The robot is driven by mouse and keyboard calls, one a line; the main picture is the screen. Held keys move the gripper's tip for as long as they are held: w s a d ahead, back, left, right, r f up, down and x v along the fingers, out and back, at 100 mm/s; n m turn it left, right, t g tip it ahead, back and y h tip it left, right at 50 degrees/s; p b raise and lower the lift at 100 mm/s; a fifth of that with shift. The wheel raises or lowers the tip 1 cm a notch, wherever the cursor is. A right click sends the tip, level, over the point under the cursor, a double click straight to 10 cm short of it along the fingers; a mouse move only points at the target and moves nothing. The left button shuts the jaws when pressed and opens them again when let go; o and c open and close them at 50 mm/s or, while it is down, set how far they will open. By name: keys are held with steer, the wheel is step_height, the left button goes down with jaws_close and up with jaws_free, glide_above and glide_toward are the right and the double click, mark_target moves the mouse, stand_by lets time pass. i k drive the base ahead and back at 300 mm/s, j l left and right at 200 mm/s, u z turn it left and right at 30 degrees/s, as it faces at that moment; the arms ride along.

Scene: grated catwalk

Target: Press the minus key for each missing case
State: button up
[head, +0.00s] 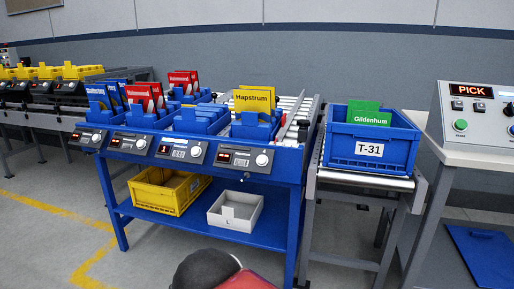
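Several dark key panels line the front edge of a blue rack. The rightmost panel (242,158) has a lit display and a round pale button; another panel (180,149) is left of it. Their small keys are too small to tell which is minus. A yellow case marked Hapstrum (254,99) stands in a blue holder above the rightmost panel. Red cases (147,93) and blue cases (106,94) stand further left. A green case marked Gildenhum (369,115) stands in a blue tote labelled T-31 (345,147). My gripper is not in view.
The tote sits on a roller stand (363,181) right of the rack. A control box reading PICK (475,115) is at far right. A yellow bin (159,192) and white bin (235,211) are on the lower shelf. The floor at front left is clear.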

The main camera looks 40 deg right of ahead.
mark_target(457, 104)
steer(key=z, duration=2.9)
